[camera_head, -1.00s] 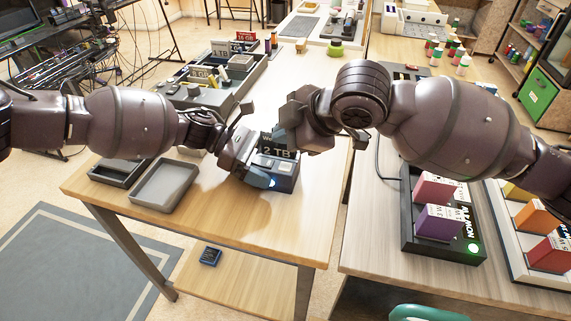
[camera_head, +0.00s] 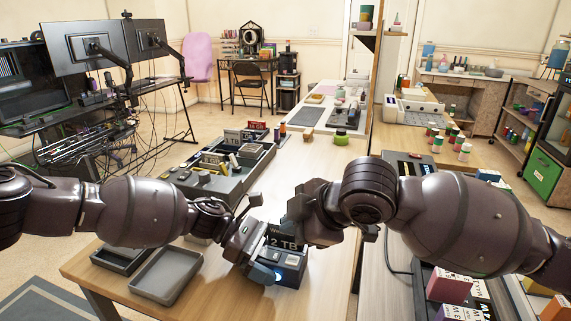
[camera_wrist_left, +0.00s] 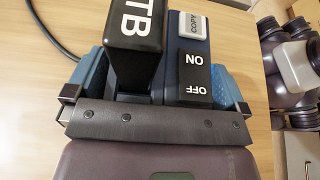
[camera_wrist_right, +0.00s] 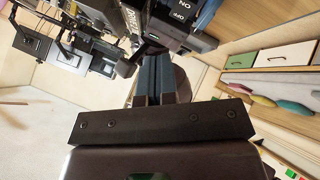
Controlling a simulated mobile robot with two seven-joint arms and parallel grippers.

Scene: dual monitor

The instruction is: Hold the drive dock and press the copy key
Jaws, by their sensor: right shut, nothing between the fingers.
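The drive dock (camera_head: 290,270) is a dark blue box on the wooden table, with a black 2 TB drive (camera_head: 283,241) upright in it. In the left wrist view the dock (camera_wrist_left: 187,65) shows a pale grey COPY key (camera_wrist_left: 193,26) above ON and OFF labels. My left gripper (camera_head: 262,268) has its blue finger pads on both sides of the dock, and they look pressed against it. My right gripper (camera_head: 306,226) is shut and empty, just above and behind the dock. In the right wrist view its closed fingers (camera_wrist_right: 160,75) point toward the dock (camera_wrist_right: 185,22). Whether they touch the key is hidden.
A grey console (camera_head: 208,183) and a drive box (camera_head: 255,160) stand further back. A side table at right holds coloured boxes (camera_head: 449,286).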

